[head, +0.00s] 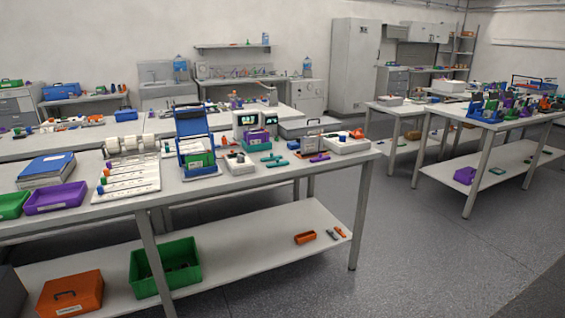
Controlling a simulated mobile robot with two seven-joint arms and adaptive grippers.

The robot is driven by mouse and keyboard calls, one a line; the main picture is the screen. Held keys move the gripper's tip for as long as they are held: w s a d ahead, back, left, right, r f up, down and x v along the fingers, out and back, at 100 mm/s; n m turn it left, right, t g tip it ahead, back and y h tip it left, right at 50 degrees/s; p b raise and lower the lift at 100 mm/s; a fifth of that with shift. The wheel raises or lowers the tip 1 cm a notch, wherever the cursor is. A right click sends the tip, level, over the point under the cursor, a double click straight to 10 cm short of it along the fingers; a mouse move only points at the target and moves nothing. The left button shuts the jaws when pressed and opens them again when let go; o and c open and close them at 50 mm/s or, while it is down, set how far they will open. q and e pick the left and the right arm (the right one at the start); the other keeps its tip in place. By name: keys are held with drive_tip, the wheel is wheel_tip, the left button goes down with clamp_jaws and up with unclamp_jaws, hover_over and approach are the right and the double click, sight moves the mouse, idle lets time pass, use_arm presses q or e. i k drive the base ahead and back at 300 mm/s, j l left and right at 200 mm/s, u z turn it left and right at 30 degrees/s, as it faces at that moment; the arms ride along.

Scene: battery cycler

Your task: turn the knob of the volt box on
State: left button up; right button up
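Neither of my grippers is in view. I cannot tell for sure which thing is the volt box. A low white box (345,143) near the right end of the near bench has a small orange-red part on its top right.
The near bench (120,208) also holds a blue frame (193,135), purple bin (56,198) and blue binders (46,168). Its lower shelf holds a green crate (190,245) and orange box (70,293). Grey floor (410,240) is clear between it and the right bench (477,118).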

sight(241, 159)
drive_tip(key=u, duration=0.45)
drive_tip(key=i+l, duration=1)
drive_tip(key=i+l+u, duration=0.05)
